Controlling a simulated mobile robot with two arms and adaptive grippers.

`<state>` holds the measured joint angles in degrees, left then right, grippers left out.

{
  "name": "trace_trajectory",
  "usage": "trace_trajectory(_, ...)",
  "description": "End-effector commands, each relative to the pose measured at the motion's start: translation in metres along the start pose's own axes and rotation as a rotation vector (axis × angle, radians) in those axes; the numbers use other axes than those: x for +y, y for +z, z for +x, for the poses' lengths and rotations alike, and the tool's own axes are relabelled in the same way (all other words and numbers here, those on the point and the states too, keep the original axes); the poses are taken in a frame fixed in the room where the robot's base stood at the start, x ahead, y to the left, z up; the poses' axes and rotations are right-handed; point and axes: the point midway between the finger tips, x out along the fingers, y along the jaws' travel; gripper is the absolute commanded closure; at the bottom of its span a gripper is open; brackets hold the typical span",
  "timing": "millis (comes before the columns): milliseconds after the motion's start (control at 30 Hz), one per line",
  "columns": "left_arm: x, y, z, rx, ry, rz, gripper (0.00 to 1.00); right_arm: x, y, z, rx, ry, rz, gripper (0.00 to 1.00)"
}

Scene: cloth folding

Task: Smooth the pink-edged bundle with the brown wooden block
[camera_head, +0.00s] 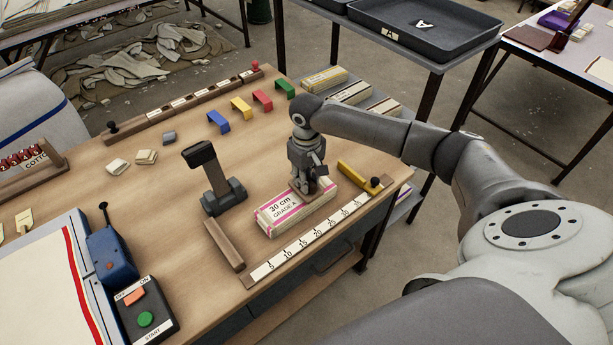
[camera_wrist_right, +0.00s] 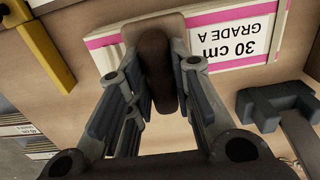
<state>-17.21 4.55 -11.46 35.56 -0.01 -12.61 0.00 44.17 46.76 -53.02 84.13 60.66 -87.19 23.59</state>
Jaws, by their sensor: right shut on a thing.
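The pink-edged bundle (camera_head: 267,222) lies flat on the table beside the ruler strip, with a white "30 cm GRADE A" label. It also fills the upper part of the right wrist view (camera_wrist_right: 277,42). My right gripper (camera_head: 303,187) is above the bundle's right part, pointing down. Its fingers are shut on the brown wooden block (camera_wrist_right: 158,62), which stands between them over the bundle. Whether the block's underside presses on the cloth is hidden. My left gripper is in neither view.
A ruler strip (camera_head: 300,246) runs along the front edge, with a yellow stop (camera_head: 354,177) at its right end. A brown bar (camera_head: 223,245) and a dark upright device (camera_head: 213,180) stand left of the bundle. Coloured brackets (camera_head: 241,107) stand behind.

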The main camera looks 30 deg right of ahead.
Motion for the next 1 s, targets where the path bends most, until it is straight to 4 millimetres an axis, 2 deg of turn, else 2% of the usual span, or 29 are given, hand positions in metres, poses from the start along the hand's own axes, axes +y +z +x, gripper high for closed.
trace_trajectory(567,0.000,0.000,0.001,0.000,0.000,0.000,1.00,0.002,0.000,0.008,0.001,0.000,0.001,0.98)
trace_trajectory(1000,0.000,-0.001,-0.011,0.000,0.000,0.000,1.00,0.036,0.001,0.007,0.001,0.000,0.001,0.98)
